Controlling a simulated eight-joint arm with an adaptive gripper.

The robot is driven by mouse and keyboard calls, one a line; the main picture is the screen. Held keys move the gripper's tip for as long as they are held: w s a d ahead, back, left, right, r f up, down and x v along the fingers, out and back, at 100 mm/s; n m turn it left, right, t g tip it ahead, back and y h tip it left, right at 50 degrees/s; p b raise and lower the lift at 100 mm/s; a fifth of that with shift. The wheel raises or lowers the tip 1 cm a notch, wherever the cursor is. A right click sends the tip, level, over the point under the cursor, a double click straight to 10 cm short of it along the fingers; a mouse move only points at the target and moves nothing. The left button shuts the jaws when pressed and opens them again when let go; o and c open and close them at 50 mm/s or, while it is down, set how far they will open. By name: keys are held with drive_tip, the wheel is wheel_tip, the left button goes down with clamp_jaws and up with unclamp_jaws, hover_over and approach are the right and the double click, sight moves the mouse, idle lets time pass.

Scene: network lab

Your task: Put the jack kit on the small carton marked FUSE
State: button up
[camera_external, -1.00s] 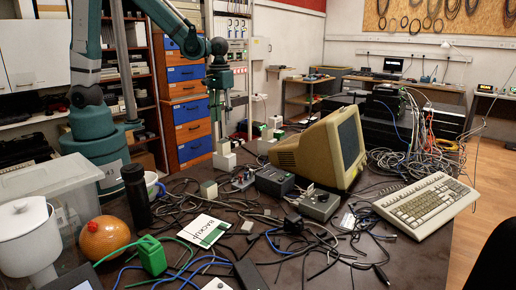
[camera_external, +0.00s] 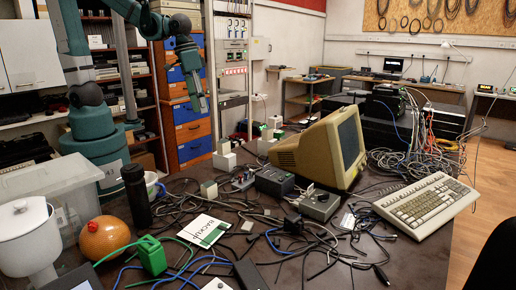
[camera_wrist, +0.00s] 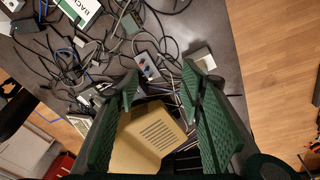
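My gripper (camera_external: 205,108) hangs in the air above the far left part of the table, in front of the blue and orange drawers. In the wrist view its two green ribbed fingers (camera_wrist: 160,84) stand apart with nothing held between them. Several small white boxes, some with green tops, stand below it; one is a white box (camera_external: 224,160) at the table's back left. A pale small box (camera_external: 208,190) stands nearer. A white box (camera_wrist: 203,58) shows beside the right fingertip in the wrist view. I cannot read FUSE anywhere, nor tell which thing is the jack kit.
The beige monitor (camera_external: 299,152) stands mid-table and lies beyond my fingers in the wrist view (camera_wrist: 150,135). Loose cables, a BACKUP card (camera_external: 207,230), a black bottle (camera_external: 136,196), an orange ball (camera_external: 103,237) and a keyboard (camera_external: 426,204) crowd the table.

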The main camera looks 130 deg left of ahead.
drive_tip(key=s+d+r+m+t, duration=0.1)
drive_tip(key=d+m, duration=0.3)
drive_tip(key=d, duration=0.4)
drive_tip(key=s+d+r+m+t, duration=0.2)
drive_tip(key=s+d+r+m, duration=0.1)
drive_tip(key=d, duration=0.6)
drive_tip(key=s+d+r+m+t+h, duration=0.1)
drive_tip(key=d+r+m, duration=0.3)
drive_tip(key=d, duration=0.5)
drive_tip(key=shift+s+d+r+m+t, duration=0.15)
drive_tip(key=shift+s+d+m+t, duration=0.05)
drive_tip(key=shift+s+m+t, duration=0.4)
